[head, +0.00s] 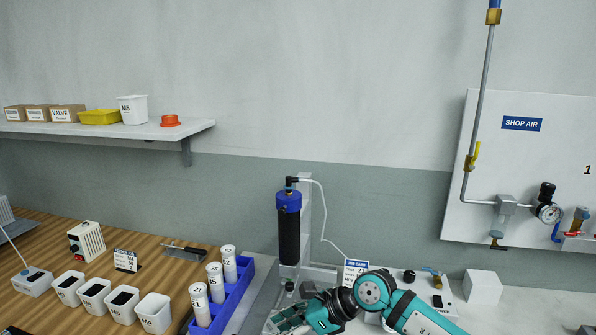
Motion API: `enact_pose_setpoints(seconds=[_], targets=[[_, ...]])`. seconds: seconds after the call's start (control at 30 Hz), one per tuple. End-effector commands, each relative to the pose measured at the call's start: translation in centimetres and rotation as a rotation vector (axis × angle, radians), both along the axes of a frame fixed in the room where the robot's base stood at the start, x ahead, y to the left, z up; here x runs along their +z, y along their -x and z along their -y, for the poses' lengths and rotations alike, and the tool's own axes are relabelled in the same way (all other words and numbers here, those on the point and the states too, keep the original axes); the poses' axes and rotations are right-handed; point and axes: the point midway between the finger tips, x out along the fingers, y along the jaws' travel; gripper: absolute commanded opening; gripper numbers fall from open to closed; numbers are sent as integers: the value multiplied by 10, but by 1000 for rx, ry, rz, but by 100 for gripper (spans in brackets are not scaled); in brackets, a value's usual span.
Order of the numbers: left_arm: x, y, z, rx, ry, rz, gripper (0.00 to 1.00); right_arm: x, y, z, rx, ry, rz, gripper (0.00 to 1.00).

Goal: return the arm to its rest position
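My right arm, teal and black, comes in at the bottom right and bends to the left. Its gripper (284,320) is at the bottom edge, in front of the gantry screwdriver's base and right of the blue rack. The view is too small and cut off to show whether its fingers are apart or together. The gantry screwdriver (289,228), a black cylinder with a blue cap, hangs upright on a pale post. My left gripper is not in view.
A blue rack (236,297) with labelled white tubes stands left of my gripper. Several white bins (154,314) sit on the wooden bench. A job card (355,270) stands behind my arm. A white block (482,287) is at right. Air fittings hang on the wall panel (560,165).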

Motion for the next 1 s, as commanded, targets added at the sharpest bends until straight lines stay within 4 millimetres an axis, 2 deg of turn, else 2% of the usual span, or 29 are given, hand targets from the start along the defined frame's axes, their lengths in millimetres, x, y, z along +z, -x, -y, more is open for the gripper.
enact_pose_setpoints(seconds=[0.03,0.07,0.1,0.17,0.23,0.27,0.33,0.37,0.43,0.53,0.63,0.7,0.73,0.8,0.9,1.0], targets=[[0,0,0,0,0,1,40,17,19,-29,-37,-202,-62,31],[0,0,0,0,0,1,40,33,26,-42,-76,-335,-106,31],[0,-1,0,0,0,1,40,55,33,-53,-136,-507,-170,31],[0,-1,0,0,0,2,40,87,36,-54,-242,-754,-281,31],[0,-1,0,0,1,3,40,116,32,-37,-391,-1025,-427,31],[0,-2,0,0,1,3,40,124,28,-25,-464,-1134,-494,31],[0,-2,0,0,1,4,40,130,18,13,-649,-1374,-657,31],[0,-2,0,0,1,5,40,126,14,32,-737,-1470,-733,31],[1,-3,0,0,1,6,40,106,9,79,-957,-1672,-905,31],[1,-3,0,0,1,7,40,57,18,138,-1275,-1886,-1128,31],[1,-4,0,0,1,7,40,0,45,181,-1593,-2022,-1322,31],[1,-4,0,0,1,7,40,-39,75,204,-1819,-2081,-1440,31],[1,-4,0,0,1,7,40,-53,88,211,1840,2015,1429,31],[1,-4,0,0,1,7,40,-83,121,223,1823,1818,1356,31],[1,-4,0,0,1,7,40,-110,161,232,1799,1607,1274,31],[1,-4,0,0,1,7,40,-129,196,236,1783,1448,1207,31]])
